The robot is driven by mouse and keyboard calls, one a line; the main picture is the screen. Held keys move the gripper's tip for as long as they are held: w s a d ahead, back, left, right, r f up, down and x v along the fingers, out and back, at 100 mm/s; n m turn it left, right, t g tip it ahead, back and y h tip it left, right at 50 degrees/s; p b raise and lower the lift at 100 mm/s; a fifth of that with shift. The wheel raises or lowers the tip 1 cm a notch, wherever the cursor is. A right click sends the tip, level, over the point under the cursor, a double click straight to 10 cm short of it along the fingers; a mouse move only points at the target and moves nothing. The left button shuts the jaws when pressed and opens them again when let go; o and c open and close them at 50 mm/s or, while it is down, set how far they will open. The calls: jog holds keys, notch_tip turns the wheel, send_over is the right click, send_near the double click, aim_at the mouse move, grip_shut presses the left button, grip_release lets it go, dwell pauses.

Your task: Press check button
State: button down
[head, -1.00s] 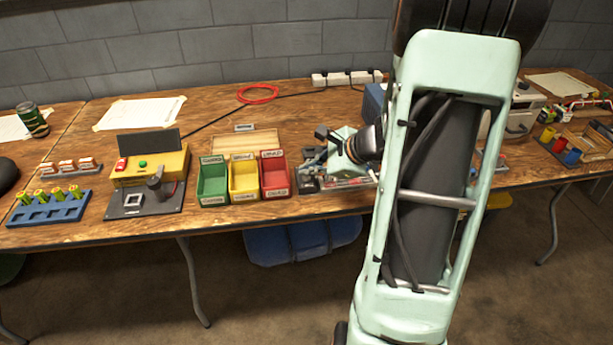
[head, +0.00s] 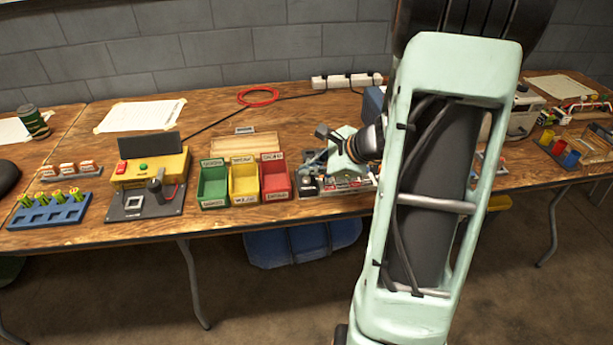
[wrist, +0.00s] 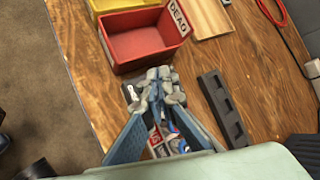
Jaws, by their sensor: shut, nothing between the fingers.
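The yellow tester box (head: 170,165) stands on the table at the left in the head view, with a green button (head: 143,166) and a red one (head: 121,167) on it. I cannot read which is the check button. A dark plate with a square socket and a lever lies in front of it. My gripper (wrist: 160,80) is shut and empty, low over the table beside the red bin (wrist: 150,42). In the head view my gripper (head: 312,165) is small and partly hidden, well to the right of the tester.
The green (head: 213,187), yellow (head: 244,184) and red (head: 275,180) bins stand between my gripper and the tester. A blue rack (head: 48,210) of batteries is left of the tester. A dark slotted rack (wrist: 225,112) lies right of my gripper in the wrist view.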

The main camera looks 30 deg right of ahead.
aim_at(308, 180)
jog(key=shift+r, duration=0.25)
notch_tip(308, 180, up, 5)
jog(key=p, duration=0.3)
jog(key=shift+p, duration=0.4)
jog(key=shift+f, duration=0.1)
dwell(0.4)
